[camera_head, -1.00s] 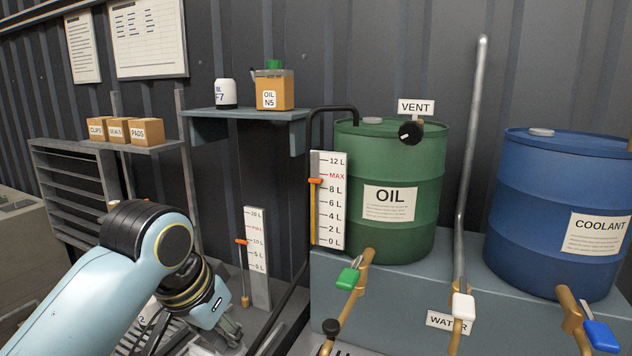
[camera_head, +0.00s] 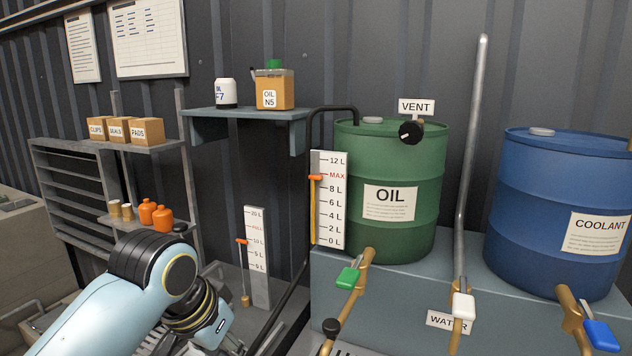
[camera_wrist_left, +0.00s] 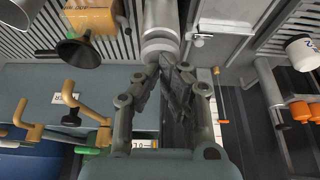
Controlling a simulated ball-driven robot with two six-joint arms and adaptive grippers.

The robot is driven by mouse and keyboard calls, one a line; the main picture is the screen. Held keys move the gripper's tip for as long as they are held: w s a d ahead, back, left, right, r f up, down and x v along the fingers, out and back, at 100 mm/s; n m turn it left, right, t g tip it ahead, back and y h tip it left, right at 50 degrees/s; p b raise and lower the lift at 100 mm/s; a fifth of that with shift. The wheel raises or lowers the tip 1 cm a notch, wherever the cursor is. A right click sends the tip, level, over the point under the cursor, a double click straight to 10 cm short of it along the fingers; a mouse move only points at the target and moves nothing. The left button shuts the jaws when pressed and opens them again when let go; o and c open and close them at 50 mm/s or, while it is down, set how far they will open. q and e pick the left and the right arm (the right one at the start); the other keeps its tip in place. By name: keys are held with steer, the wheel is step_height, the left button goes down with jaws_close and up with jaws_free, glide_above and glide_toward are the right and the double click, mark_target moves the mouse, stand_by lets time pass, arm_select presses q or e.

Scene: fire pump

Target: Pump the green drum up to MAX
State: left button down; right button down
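The green drum (camera_head: 423,200), labelled OIL, stands on a grey-blue plinth. On its gauge (camera_head: 334,222) the orange marker (camera_head: 315,177) stands level with or just below the red MAX line. A black VENT knob (camera_head: 410,132) is on top, and a green-handled tap (camera_head: 348,279) is in front. My left arm comes in at the bottom left; its fingers are below the head view's edge. In the left wrist view my left gripper (camera_wrist_left: 168,64) has its fingertips together against the end of a silver cylinder (camera_wrist_left: 160,38). My right gripper is out of view.
A second gauge (camera_head: 257,270) stands left, its marker a little above 10 L. A blue COOLANT drum (camera_head: 545,190) and white (camera_head: 463,307) and blue (camera_head: 601,336) tap handles are right. A steel pipe (camera_head: 472,150) rises between drums. A funnel (camera_wrist_left: 78,48) hangs near my gripper.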

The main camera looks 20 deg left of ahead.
arm_select(q)
steer(key=shift+r, duration=3.15)
steer(key=shift+f, duration=0.1)
steer(key=shift+f, duration=3.15)
steer(key=shift+r, duration=3.2)
step_height(320, 180, up, 6)
